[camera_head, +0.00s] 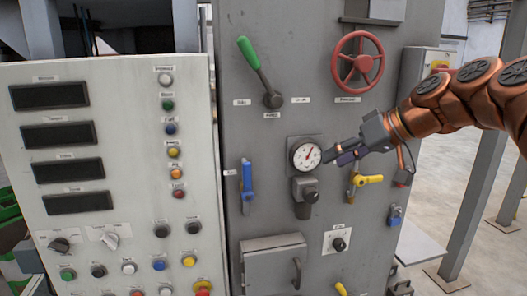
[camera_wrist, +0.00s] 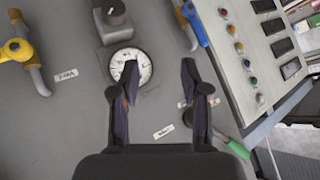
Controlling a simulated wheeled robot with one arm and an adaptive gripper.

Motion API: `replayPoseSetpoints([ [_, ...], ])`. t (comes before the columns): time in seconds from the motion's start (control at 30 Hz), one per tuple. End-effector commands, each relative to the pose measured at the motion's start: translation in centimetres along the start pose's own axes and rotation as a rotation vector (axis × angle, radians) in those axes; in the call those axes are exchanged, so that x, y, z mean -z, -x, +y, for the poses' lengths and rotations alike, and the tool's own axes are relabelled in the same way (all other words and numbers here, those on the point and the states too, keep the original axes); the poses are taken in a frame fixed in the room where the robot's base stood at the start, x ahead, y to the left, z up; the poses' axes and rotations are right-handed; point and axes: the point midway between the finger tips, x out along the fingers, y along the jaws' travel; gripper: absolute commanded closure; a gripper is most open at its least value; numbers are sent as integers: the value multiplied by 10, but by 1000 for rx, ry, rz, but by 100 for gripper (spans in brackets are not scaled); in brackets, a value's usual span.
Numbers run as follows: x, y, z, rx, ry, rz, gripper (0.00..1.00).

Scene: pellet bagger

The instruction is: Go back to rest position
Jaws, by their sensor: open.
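My gripper (camera_head: 340,156) is in front of the grey machine cabinet (camera_head: 310,30), beside the round pressure gauge (camera_head: 306,155). In the wrist view my gripper (camera_wrist: 160,85) has its two fingers apart with nothing between them. The gauge (camera_wrist: 131,66) shows behind the left finger, partly covered by it. My copper-coloured arm reaches in from the right in the head view. Whether a fingertip touches the panel cannot be told.
On the cabinet are a green-handled lever (camera_head: 250,55), a red handwheel (camera_head: 357,61), a blue valve handle (camera_head: 247,180) and a yellow valve handle (camera_head: 368,180). A white control panel (camera_head: 120,120) stands at left. Floor shows clear at right, beside a grey post (camera_head: 475,200).

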Motion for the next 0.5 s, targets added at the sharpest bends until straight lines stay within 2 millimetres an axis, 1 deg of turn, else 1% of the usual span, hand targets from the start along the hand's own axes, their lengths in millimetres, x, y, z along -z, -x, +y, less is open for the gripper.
replayPoseSetpoints([
  [0.03,-17,-9,-10,-4,-23,-44,54],
  [0.17,-66,-31,-29,-29,-94,-163,54],
  [0.2,-82,-36,-33,-41,-115,-198,54],
  [0.37,-149,-52,-50,-102,-194,-340,54],
  [0.4,-166,-54,-52,-120,-212,-372,54],
  [0.47,-192,-56,-57,-151,-239,-420,54],
  [0.5,-209,-56,-59,-174,-256,-451,54],
])
